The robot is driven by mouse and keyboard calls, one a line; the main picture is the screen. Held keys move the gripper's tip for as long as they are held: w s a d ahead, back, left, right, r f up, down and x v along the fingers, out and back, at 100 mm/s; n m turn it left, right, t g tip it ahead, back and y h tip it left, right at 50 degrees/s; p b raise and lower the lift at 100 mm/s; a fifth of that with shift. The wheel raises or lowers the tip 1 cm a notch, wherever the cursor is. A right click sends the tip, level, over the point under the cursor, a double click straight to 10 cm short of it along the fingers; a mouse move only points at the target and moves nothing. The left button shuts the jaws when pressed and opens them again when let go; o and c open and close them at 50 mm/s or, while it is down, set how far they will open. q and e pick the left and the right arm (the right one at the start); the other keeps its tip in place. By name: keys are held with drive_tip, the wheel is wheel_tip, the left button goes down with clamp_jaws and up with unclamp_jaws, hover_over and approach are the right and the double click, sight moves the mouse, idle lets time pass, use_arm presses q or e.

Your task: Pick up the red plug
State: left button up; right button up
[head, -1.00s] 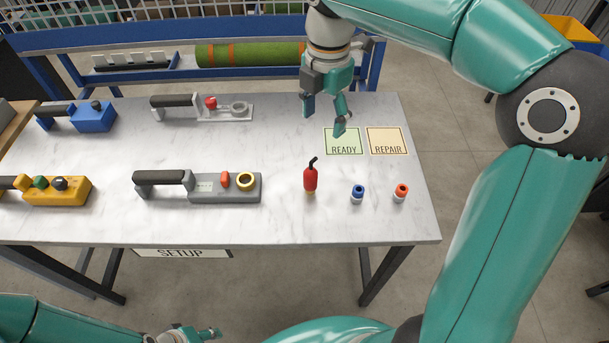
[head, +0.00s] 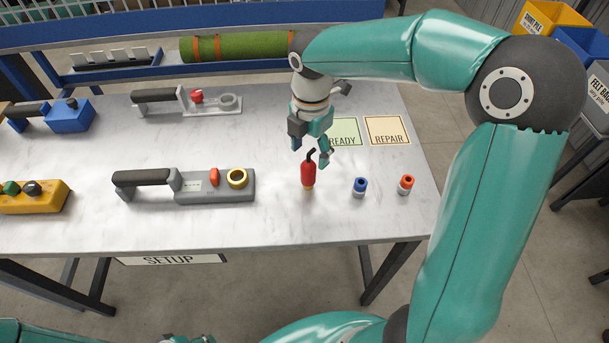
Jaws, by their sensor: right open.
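The red plug (head: 308,174) stands upright on the light marbled table (head: 270,220), right of the middle. It has a black bent tail on top and a tan lower end. My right gripper (head: 310,152) is open and empty, pointing down just above and behind the plug, with its fingertips near the black tail. I cannot tell whether they touch it. Only a sliver of my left gripper (head: 190,338) shows at the bottom edge, away from the table; its jaws are not clear.
A blue-topped connector (head: 360,187) and an orange-topped one (head: 406,185) stand right of the plug. A grey handled device (head: 215,187) lies to its left. The READY card (head: 346,132) and REPAIR card (head: 388,131) lie behind. Blue and yellow devices sit at left.

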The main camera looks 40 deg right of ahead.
sight(308, 168)
drive_tip(key=shift+a+f+p, duration=0.2)
drive_tip(key=shift+f+p, duration=0.15)
drive_tip(key=shift+f, duration=2.85)
clamp_jaws()
drive_tip(key=shift+r, duration=0.1)
